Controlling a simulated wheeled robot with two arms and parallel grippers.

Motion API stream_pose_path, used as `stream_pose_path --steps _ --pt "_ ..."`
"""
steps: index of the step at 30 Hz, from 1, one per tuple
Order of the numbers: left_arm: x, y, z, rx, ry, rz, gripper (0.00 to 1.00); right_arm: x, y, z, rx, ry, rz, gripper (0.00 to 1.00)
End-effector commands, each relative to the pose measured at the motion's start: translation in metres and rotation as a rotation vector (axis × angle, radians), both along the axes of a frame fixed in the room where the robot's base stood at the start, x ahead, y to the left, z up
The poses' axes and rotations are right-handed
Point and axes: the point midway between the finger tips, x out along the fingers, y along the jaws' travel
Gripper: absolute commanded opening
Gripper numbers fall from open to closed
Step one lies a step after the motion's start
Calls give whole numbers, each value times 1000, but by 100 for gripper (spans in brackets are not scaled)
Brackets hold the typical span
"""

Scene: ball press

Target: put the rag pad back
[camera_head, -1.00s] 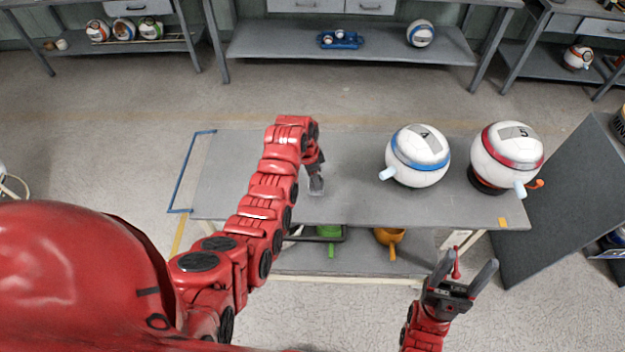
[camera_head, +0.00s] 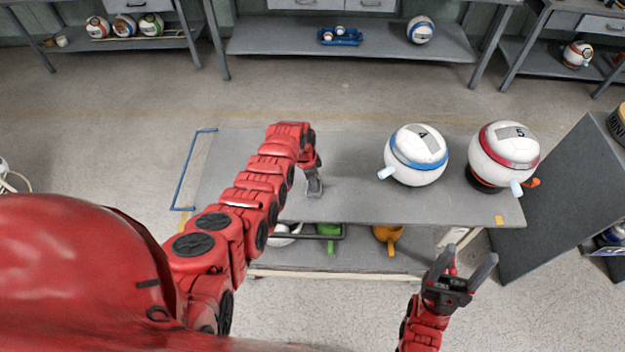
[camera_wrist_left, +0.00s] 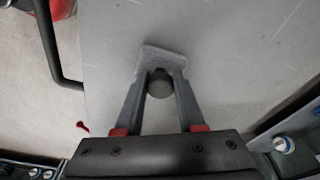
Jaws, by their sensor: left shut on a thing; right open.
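The grey rag pad (camera_wrist_left: 163,58) shows at the tips of my left gripper (camera_wrist_left: 160,85) in the left wrist view. The gripper is shut on it, with a round dark part between the fingers. In the head view my left gripper (camera_head: 314,184) is low over the middle of the grey table (camera_head: 345,205), near its front edge. I cannot tell whether the pad touches the tabletop. My right gripper (camera_head: 462,275) is open and empty in front of the table's right part.
A blue-banded ball (camera_head: 416,158) and a red-banded ball (camera_head: 503,160) stand on the table's right half. A blue outline (camera_head: 188,172) marks the left end. Green (camera_head: 327,233) and orange (camera_head: 387,236) items sit on the lower shelf. A dark slanted board (camera_head: 560,200) stands at right.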

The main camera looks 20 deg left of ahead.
Motion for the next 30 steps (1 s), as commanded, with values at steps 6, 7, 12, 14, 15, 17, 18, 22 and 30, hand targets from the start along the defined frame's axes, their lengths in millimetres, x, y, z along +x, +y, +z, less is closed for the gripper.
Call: stream_pose_path --steps 6,7,12,14,15,17,18,22,30 --pt "0 0 -5 0 -1 0 0 0 0 -5 0 0 0 64" --pt "0 0 -3 0 -1 0 43 0 0 -3 0 0 0 64" --pt "0 0 -2 0 -1 0 68 0 0 -3 0 0 0 64" --pt "0 0 -2 0 -1 0 68 0 0 -3 0 0 0 64" --pt "1 0 -2 0 -1 0 68 0 0 -3 0 0 0 64" --pt "1 0 -2 0 -1 0 68 0 0 -3 0 0 0 64" --pt "1 0 -2 0 -1 0 68 0 0 -3 0 0 0 64" --pt "1 0 3 0 -1 0 68 0 0 2 0 0 0 64" --pt "2 2 18 0 -9 0 68 0 0 -3 0 0 0 64"
